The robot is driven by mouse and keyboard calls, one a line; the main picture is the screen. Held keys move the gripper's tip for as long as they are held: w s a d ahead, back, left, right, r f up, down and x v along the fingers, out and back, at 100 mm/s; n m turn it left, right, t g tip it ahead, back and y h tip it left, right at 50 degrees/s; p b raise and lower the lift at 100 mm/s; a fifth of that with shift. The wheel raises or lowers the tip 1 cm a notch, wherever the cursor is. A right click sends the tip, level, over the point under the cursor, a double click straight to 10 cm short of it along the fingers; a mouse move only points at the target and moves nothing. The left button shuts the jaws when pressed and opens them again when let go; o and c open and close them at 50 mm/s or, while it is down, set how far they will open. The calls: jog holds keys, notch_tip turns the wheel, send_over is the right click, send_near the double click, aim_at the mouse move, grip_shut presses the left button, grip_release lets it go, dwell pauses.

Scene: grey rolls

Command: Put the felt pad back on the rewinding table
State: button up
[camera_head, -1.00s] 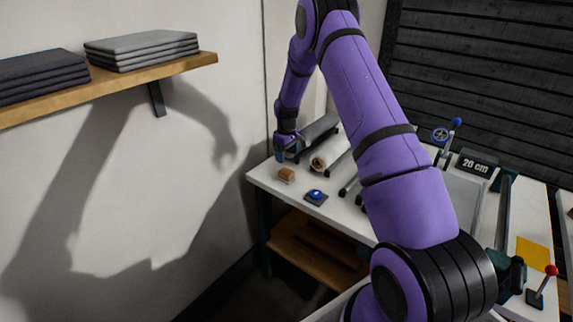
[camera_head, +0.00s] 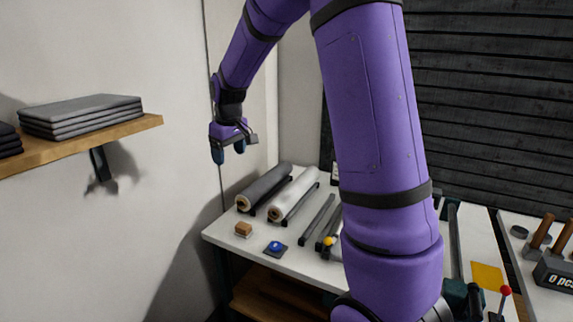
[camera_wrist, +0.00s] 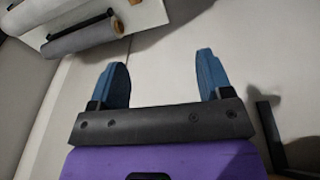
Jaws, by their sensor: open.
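A small tan block (camera_head: 243,229) with a paler lower part sits at the left front of the white rewinding table (camera_head: 222,237); it may be the felt pad, but I cannot tell for sure. My gripper (camera_head: 228,152) is raised above and behind the table's left end, clear of the block. It is open and empty, with two blue fingertips apart. The wrist view also shows my gripper (camera_wrist: 162,62) with nothing between the fingers.
A dark roll (camera_head: 265,187) and a pale roll (camera_head: 293,199) lie at the back of the table. A blue button (camera_head: 275,247) is beside the block. A yellow square (camera_head: 487,275) lies at the right. A shelf (camera_head: 85,146) holds folded grey sheets (camera_head: 80,117). My arm hides the table's middle.

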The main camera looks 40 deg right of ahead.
jog(key=s+a+r+m+t, duration=0.1)
jog(key=s+a+r, duration=0.2)
jog(key=s+r, duration=0.35)
jog(key=s+a+r+t, duration=0.1)
jog(key=s+a+r, duration=0.25)
jog(key=s, duration=0.65)
jog(key=s+a+m+t, duration=0.1)
jog(key=s+a, duration=0.1)
jog(key=s, duration=1.5)
jog(key=shift+a+r, duration=0.15)
jog(key=shift+a, duration=0.15)
jog(key=shift+w, duration=0.1)
